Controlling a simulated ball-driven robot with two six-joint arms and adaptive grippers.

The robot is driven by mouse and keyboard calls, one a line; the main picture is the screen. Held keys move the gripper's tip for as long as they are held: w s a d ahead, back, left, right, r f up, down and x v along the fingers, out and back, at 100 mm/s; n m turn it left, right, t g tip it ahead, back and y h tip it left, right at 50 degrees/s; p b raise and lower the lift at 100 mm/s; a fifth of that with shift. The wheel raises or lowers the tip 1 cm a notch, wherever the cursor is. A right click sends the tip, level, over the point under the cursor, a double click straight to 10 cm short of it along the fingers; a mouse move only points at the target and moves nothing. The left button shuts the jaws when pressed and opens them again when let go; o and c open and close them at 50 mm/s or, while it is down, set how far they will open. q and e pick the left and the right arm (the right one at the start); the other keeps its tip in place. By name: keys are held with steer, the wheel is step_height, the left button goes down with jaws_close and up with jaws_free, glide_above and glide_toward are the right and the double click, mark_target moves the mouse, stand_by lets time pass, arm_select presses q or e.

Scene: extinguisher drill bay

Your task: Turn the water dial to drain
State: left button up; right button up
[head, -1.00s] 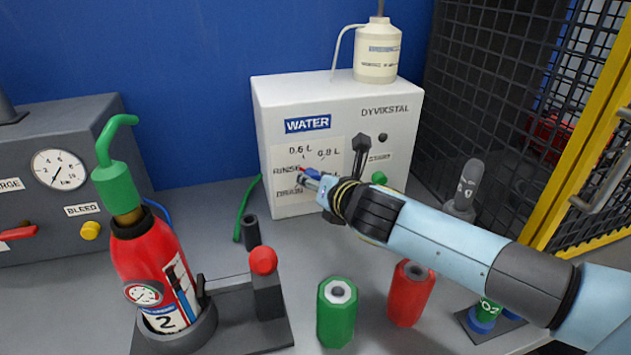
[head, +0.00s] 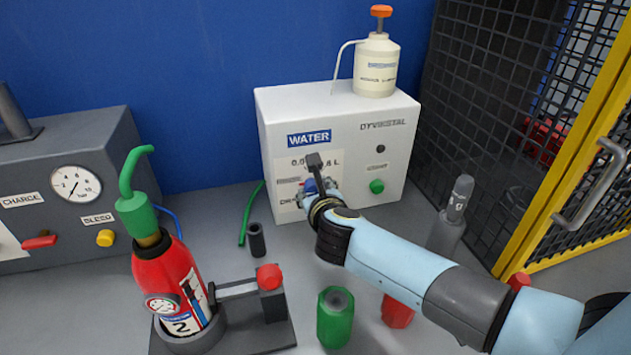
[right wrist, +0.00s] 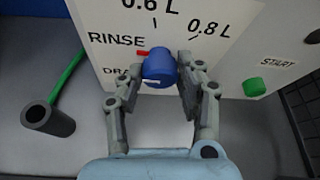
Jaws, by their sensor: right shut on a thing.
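The water dial is a blue knob (right wrist: 158,67) with a red pointer, on the white front of the water box (head: 395,165). In the right wrist view the pointer juts left, close to the end of the RINSE label (right wrist: 115,40). The DRAIN label (right wrist: 116,71) lies below it, partly hidden by a finger. My right gripper (right wrist: 164,74) is shut on the dial, one finger on each side. In the head view the dial (head: 310,185) is mostly hidden by my right gripper (head: 318,186). My left gripper is not in view.
A green START button (head: 376,187) sits right of the dial. A cream bottle (head: 376,68) stands on the box. A red extinguisher (head: 168,275) is at front left, green (head: 335,318) and red (head: 397,311) cylinders at front. A yellow-framed mesh cage (head: 560,190) closes the right side.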

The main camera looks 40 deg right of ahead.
steer(key=n+h, duration=0.2)
steer(key=n, duration=0.1)
steer(key=shift+a+f+g, duration=0.1)
steer(key=shift+a+g, duration=0.05)
steer(key=shift+g, duration=0.15)
steer(key=shift+n+h+b, duration=0.45)
steer(key=shift+n+h, duration=0.75)
steer(key=shift+n, duration=0.7)
steer(key=o, duration=1.1)
steer(key=shift+w, duration=0.1)
steer(key=shift+o, duration=0.2)
step_height(320, 180, up, 10)
steer(key=shift+f, duration=0.1)
